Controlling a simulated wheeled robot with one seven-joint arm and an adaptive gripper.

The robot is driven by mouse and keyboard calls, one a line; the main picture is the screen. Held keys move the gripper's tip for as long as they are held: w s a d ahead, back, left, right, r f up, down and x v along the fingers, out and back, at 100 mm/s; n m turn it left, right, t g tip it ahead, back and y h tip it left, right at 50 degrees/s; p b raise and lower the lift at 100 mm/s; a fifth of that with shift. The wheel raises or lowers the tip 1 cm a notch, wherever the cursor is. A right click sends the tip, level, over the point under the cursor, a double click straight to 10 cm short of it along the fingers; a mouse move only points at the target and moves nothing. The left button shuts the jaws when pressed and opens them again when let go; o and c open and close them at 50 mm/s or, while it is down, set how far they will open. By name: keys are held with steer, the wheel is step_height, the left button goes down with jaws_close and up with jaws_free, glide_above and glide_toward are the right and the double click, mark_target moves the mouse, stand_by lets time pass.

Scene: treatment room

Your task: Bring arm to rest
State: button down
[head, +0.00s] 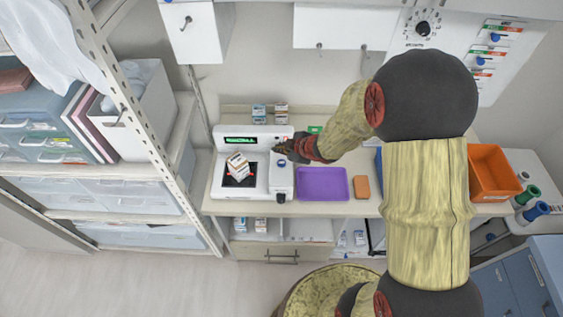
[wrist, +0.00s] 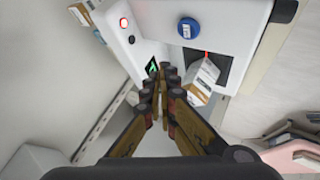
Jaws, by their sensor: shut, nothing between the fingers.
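My arm reaches over the counter from the right in the head view. My gripper (head: 283,149) is near the right end of the white machine with a green display (head: 254,133). In the wrist view my gripper (wrist: 163,82) has its fingers together, with nothing between them. A small white and orange box (head: 238,162) stands tilted on the machine's dark plate. The box also shows in the wrist view (wrist: 202,82), just to the right of the fingertips; they look close, but I cannot tell whether they touch.
A purple tray (head: 322,184) and an orange-brown block (head: 362,187) lie on the counter. An orange bin (head: 493,172) stands at the right. Small boxes (head: 270,112) stand behind the machine. A metal shelf post (head: 140,120) rises at the left.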

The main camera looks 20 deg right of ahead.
stand_by(0.4)
steer(key=s+d+f+m+g+h, duration=0.2)
steer(key=s+d+f+m+h, duration=0.1)
steer(key=s+d+f, duration=0.15)
steer(key=s+d+r+m+g+h+b, duration=0.2)
steer(key=s+d+r+m+h, duration=0.1)
steer(key=s+d+r+m, duration=0.35)
steer(key=s+a+r+m+b, duration=0.1)
steer(key=s+a+r+b, duration=0.2)
steer(key=s, duration=0.3)
steer(key=s+a+r+m+y+b, duration=0.1)
steer(key=s+a+r+m+b, duration=0.1)
steer(key=s+a+r+b, duration=0.1)
steer(key=s+a+r+m+t+y+b, duration=0.1)
steer(key=s+a+r+b, duration=0.2)
steer(key=s+b, duration=0.3)
steer(key=s+a, duration=0.1)
steer(key=s, duration=0.2)
steer(key=shift+s+a+r, duration=0.15)
steer(key=shift+s+a, duration=0.05)
steer(key=shift+s, duration=0.05)
